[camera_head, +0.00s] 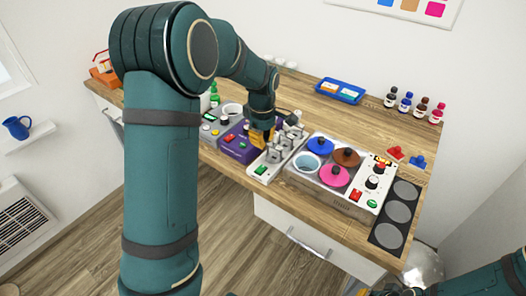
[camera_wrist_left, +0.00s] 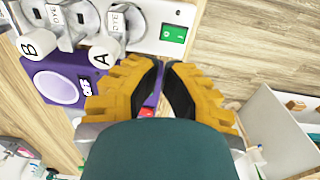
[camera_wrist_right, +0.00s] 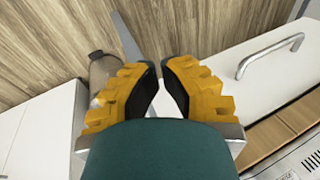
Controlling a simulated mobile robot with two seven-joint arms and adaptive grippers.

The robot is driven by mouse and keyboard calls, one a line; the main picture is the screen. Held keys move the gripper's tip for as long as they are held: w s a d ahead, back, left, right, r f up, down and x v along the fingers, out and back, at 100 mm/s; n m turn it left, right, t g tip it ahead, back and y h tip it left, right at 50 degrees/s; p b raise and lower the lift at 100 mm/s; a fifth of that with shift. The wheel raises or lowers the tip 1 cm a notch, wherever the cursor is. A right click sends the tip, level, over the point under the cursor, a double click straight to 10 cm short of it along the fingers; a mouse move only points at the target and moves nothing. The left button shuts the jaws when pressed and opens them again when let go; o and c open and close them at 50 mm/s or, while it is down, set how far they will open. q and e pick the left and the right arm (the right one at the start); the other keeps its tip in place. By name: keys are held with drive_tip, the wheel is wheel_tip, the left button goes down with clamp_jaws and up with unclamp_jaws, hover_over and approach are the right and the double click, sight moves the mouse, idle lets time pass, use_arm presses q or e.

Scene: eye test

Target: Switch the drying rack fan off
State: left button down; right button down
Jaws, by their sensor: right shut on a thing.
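No label that I can read marks the drying rack fan. My left gripper (camera_head: 261,138) is above the edge between these two, fingertips together and apparently empty. My right gripper (camera_wrist_right: 160,68) is shut on what looks like a grey flat strip (camera_wrist_right: 128,38).
Right of the white unit, a dyeing station (camera_head: 326,190) has coloured lids, a knob panel (camera_head: 374,180) and red and green switches. Bottles (camera_head: 405,103), a blue tray (camera_head: 340,91) and dark mat (camera_head: 390,235) lie around. A drawer handle (camera_wrist_right: 270,55) is near my right gripper.

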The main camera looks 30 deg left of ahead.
use_arm(q)
drive_tip(key=shift+r, duration=1.7)
